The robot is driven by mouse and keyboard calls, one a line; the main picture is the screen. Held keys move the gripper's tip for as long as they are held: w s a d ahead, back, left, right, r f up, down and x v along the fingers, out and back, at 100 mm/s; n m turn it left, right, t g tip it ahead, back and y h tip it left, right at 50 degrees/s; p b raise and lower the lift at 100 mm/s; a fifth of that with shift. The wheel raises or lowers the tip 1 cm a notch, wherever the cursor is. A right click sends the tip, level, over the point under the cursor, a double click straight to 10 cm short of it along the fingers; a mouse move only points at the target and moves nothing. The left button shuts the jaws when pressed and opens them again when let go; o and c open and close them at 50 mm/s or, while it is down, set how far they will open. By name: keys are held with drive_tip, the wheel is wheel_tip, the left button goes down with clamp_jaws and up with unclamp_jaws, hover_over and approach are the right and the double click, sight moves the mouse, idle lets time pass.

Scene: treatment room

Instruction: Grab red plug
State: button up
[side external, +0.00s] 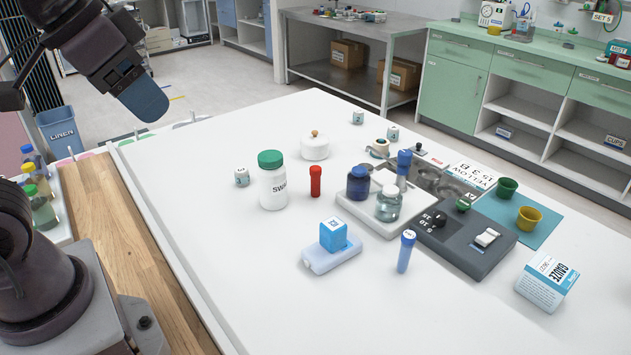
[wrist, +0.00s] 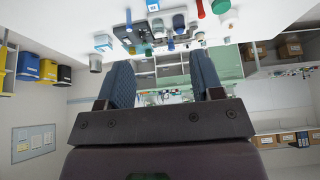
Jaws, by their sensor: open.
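The red plug (side external: 316,182) stands upright on the white table, just right of the white jar with a green lid. In the wrist view a small red thing at the top edge looks like the red plug (wrist: 200,8), partly cut off. My gripper (side external: 148,105) is at the upper left, raised well above the table and far from the plug. In the wrist view my gripper (wrist: 162,62) has its two dark blue fingers wide apart, with nothing between them.
The green-lidded jar (side external: 273,188) is close left of the plug. A white lidded pot (side external: 314,148) stands behind it. A dark blue bottle (side external: 358,185) on a white tray (side external: 372,218) stands to its right. A blue box (side external: 333,234) is in front. The table's left part is clear.

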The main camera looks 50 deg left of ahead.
drive_tip(key=w+a+m+g+y, duration=0.1)
drive_tip(key=w+a+m+y, duration=0.25)
drive_tip(key=w+a, duration=0.35)
drive_tip(key=m+t+y, duration=0.7)
drive_tip(key=m+t, duration=0.3)
drive_tip(key=m, duration=1.6)
hover_over(314, 181)
drive_tip(key=v, duration=0.6)
drive_tip(key=f, duration=0.1)
drive_tip(key=shift+n, duration=0.25)
drive_tip(key=f, duration=3.4)
drive_tip(key=shift+w+a+f, duration=0.15)
drive_tip(key=shift+a+f, duration=0.05)
drive_tip(key=shift+f, duration=0.15)
drive_tip(key=shift+x, duration=3.35)
drive_tip(key=c, duration=1)
